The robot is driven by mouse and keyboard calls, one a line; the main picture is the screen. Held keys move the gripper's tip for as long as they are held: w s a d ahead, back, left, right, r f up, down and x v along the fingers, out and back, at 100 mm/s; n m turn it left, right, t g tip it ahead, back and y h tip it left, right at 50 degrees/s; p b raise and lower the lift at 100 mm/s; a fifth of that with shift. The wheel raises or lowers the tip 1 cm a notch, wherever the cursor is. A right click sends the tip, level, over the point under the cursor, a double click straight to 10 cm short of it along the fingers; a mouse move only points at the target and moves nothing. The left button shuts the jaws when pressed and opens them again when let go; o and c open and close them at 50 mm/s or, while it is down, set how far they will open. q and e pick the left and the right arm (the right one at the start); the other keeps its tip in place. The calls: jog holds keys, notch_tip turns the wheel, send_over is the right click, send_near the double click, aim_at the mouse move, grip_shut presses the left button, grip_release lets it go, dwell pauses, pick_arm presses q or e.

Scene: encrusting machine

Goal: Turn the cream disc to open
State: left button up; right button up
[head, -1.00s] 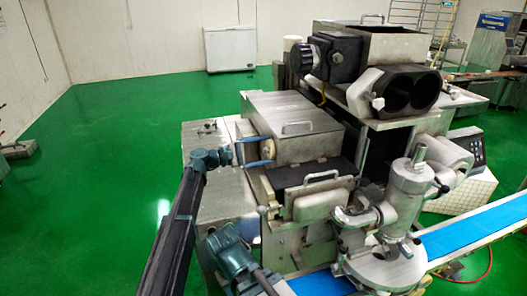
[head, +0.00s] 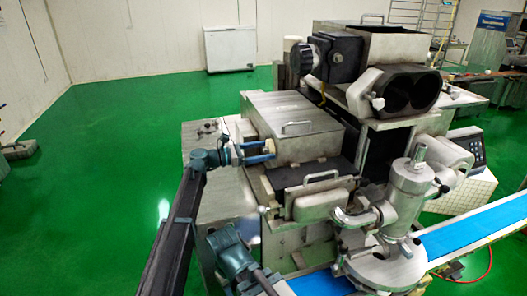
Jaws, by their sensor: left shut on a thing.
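The cream disc (head: 269,146) is a small round knob on the left side of the boxy steel housing (head: 296,127) of the machine. My left gripper (head: 266,151) reaches it from the left with its blue fingers on either side, shut on the disc. The fingers hide part of the disc, and its exact angle is too small to tell.
A lidded steel box with a handle (head: 322,202) sits in front of the housing. A steel pipe assembly (head: 408,195) and a blue conveyor belt (head: 470,232) are at the right. Green floor (head: 110,130) is open at the left.

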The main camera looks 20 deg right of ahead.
pick_arm(q)
jog(key=shift+n, duration=0.5)
jog(key=o, duration=1.1)
jog(key=a, duration=1.4)
jog(key=shift+s, duration=0.25)
jog(key=shift+d, duration=0.1)
